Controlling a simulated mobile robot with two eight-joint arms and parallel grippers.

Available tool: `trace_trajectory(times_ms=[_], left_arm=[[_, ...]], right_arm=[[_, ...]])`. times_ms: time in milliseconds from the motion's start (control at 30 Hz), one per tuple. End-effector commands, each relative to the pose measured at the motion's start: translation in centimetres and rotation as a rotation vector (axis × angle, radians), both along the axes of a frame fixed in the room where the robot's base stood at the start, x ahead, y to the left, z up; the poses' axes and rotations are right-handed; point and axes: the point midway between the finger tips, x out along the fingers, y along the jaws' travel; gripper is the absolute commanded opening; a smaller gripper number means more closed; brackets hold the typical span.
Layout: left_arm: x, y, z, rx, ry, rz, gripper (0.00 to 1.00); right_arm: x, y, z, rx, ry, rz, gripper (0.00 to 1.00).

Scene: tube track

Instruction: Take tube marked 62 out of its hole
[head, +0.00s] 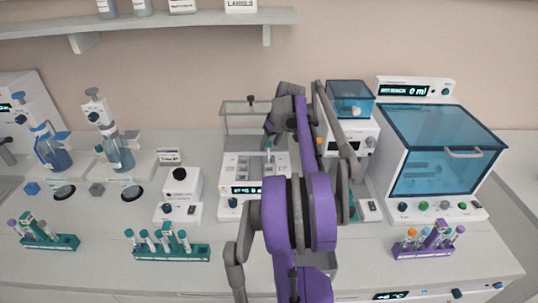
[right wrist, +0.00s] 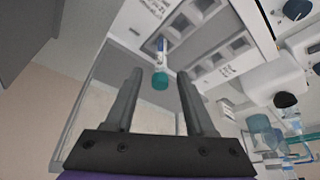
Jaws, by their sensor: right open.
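A tube with a teal cap (right wrist: 160,79) stands in a hole of a white block-type device in the right wrist view; its pale label is too small to read. In the head view the tube (head: 269,149) shows small at the device (head: 235,165), just below my right gripper. My right gripper (right wrist: 152,84) is open and empty, its two dark fingers pointing toward the capped tube, one on either side of it in the picture. Whether they reach the tube's depth I cannot tell. In the head view my purple arm hides part of the device. My left gripper is not in view.
Teal racks with tubes (head: 172,253) (head: 50,242) stand at the front left, a purple rack (head: 423,246) at the front right. A clear-lidded cabinet (head: 440,150) stands right. A clear raised panel (head: 247,121) stands behind the device. A shelf (head: 170,22) hangs above.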

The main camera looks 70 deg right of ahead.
Motion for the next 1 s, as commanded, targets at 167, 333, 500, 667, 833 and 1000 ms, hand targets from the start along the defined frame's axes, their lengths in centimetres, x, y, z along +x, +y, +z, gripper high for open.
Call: trace_trajectory(times_ms=[167,333,500,667,833,1000], left_arm=[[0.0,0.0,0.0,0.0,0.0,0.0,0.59],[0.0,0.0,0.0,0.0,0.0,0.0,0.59],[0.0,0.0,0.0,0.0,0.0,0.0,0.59],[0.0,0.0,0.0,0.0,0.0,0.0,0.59],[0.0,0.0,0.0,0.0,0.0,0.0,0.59],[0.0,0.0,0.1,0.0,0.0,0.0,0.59]], right_arm=[[0.7,-0.3,-1.7,0.0,0.0,0.002,0.55],[0.7,-0.4,-1.8,0.0,0.0,0.001,0.55],[0.7,-0.4,-1.8,0.0,0.0,0.0,0.37],[0.7,-0.4,-1.8,0.0,0.0,0.0,0.08],[0.7,-0.4,-1.8,0.0,0.0,0.0,0.0],[0.7,-0.4,-1.7,0.0,0.0,0.0,0.0]])
